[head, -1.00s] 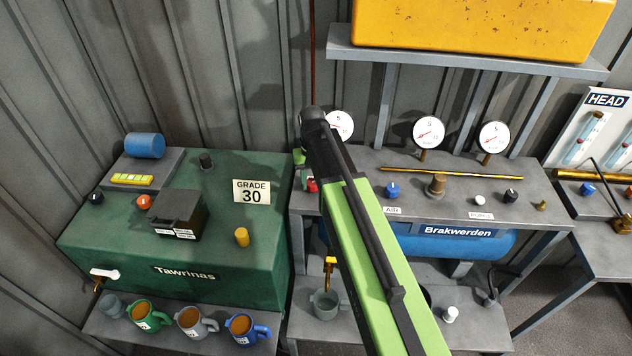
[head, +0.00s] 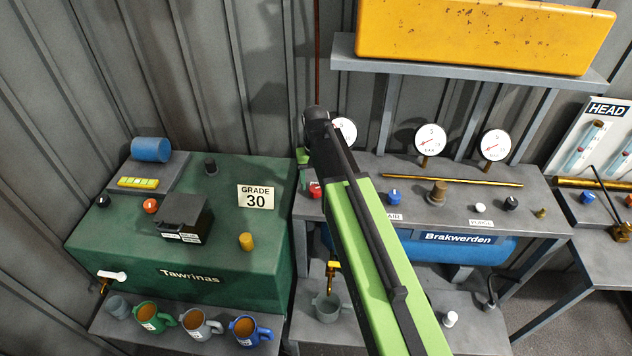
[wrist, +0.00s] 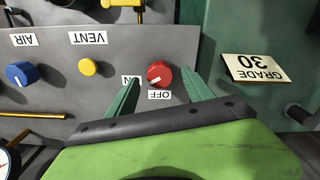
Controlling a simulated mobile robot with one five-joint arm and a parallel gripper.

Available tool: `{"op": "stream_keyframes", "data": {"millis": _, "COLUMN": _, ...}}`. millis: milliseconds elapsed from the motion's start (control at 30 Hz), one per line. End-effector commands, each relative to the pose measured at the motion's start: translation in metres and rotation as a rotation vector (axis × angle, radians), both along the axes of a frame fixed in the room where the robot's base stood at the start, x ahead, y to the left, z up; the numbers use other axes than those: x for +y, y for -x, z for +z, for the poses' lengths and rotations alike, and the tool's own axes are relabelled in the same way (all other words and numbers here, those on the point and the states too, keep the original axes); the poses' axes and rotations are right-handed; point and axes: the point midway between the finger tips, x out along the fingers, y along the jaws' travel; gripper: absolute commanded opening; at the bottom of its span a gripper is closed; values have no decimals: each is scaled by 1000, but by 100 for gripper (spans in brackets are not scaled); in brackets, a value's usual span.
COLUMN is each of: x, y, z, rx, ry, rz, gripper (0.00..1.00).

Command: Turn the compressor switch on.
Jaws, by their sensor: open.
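The red switch knob (wrist: 160,74) sits on the grey panel between the labels "ON" and "OFF" in the wrist view, which is upside down. Its white mark points down and left in that picture. In the head view the red knob (head: 316,190) shows at the left end of the Brakwerden bench, beside my arm. The blue tank (head: 470,248) labelled "Brakwerden" is under that bench. My gripper (wrist: 161,88) is open, with a green finger on either side of the red knob. I cannot tell whether the fingers touch it. My arm mostly hides the gripper in the head view.
A yellow knob (wrist: 89,68) labelled "VENT" and a blue knob (wrist: 21,74) labelled "AIR" are on the same panel. The green Tawrinas tank (head: 230,262) stands to the left. Several dial gauges, including one gauge (head: 430,139), rise behind the bench.

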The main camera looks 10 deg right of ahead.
Motion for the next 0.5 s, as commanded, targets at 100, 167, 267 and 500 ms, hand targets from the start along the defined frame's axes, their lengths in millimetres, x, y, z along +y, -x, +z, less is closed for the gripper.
{"op": "stream_keyframes", "data": {"millis": 100, "x": 0, "y": 1, "z": 38, "rx": 0, "ry": 0, "rz": 0, "gripper": 60}}
{"op": "stream_keyframes", "data": {"millis": 167, "x": 0, "y": 1, "z": 51, "rx": 0, "ry": 0, "rz": 0, "gripper": 60}}
{"op": "stream_keyframes", "data": {"millis": 267, "x": 0, "y": 1, "z": 73, "rx": -1, "ry": 0, "rz": 0, "gripper": 60}}
{"op": "stream_keyframes", "data": {"millis": 500, "x": -1, "y": 2, "z": 125, "rx": -1, "ry": -1, "rz": -1, "gripper": 60}}
